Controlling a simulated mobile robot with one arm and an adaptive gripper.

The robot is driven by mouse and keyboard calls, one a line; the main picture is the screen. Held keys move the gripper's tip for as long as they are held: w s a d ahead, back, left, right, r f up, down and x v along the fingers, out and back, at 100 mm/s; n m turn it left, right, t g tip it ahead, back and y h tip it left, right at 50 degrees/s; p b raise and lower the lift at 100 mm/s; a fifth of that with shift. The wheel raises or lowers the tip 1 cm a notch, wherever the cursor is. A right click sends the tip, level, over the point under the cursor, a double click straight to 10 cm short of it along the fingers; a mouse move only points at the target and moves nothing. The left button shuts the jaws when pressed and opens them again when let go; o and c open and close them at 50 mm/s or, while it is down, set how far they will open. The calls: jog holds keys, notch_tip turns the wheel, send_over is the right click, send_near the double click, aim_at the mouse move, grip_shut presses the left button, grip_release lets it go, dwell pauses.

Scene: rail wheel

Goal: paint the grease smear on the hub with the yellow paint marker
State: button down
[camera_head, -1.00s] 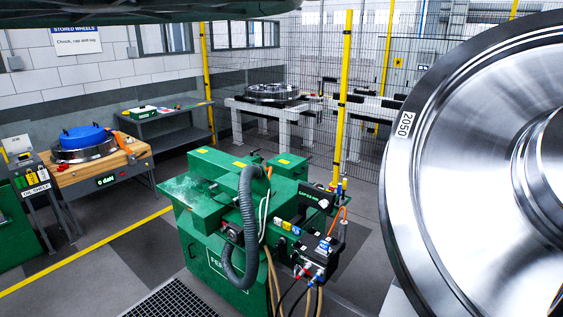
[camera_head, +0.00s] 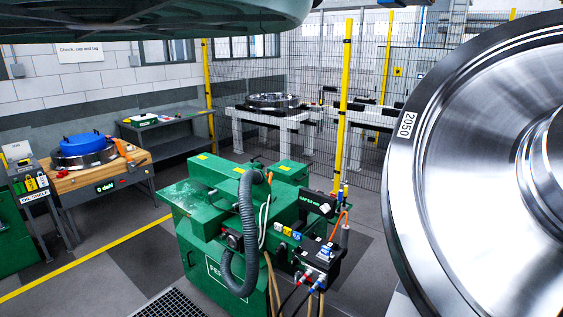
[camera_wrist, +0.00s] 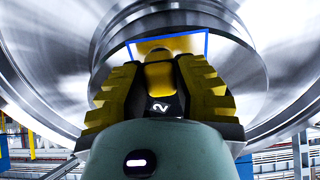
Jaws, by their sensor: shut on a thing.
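The large bright steel wheel (camera_head: 465,150) fills the right of the head view, with the label 2050 on its rim and its hub (camera_head: 548,165) cut off by the frame's edge. In the wrist view the round hub (camera_wrist: 240,65) is straight ahead. A blue outline on it frames a yellowish-brown patch (camera_wrist: 178,43); I cannot tell how much of that is grease or paint. My gripper (camera_wrist: 158,60) is in front of the patch, shut on the yellow paint marker (camera_wrist: 159,77). The marker's tip is hidden, so contact is unclear.
A green machine (camera_head: 245,220) with a hose stands left of the wheel. A bench (camera_head: 105,178) with a blue-topped ring, a grey shelf table (camera_head: 165,130) and a mesh fence (camera_head: 300,60) with yellow posts stand farther back. Floor is open at the left.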

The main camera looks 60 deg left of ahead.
jog(key=d+b, duration=0.1)
jog(key=w+d+b, duration=0.1)
jog(key=d, duration=0.1)
jog(key=shift+f, duration=0.15)
jog(key=shift+b, duration=0.55)
jog(key=shift+s+a+b, duration=0.25)
jog(key=shift+a+b, duration=0.35)
jog(key=shift+a, duration=0.35)
jog(key=shift+s+a+p, duration=0.1)
jog(key=shift+a+p, duration=0.25)
jog(key=shift+s+a, duration=0.2)
jog(key=shift+a, duration=0.55)
jog(key=shift+s+a+p, duration=0.25)
jog(key=shift+a+p, duration=0.25)
jog(key=shift+a, duration=0.15)
jog(key=shift+s+a+p, duration=0.2)
jog(key=shift+a+p, duration=0.35)
jog(key=shift+a, duration=0.15)
jog(key=shift+s+a+p, duration=0.25)
jog(key=shift+a+p, duration=0.25)
jog(key=shift+a, duration=0.15)
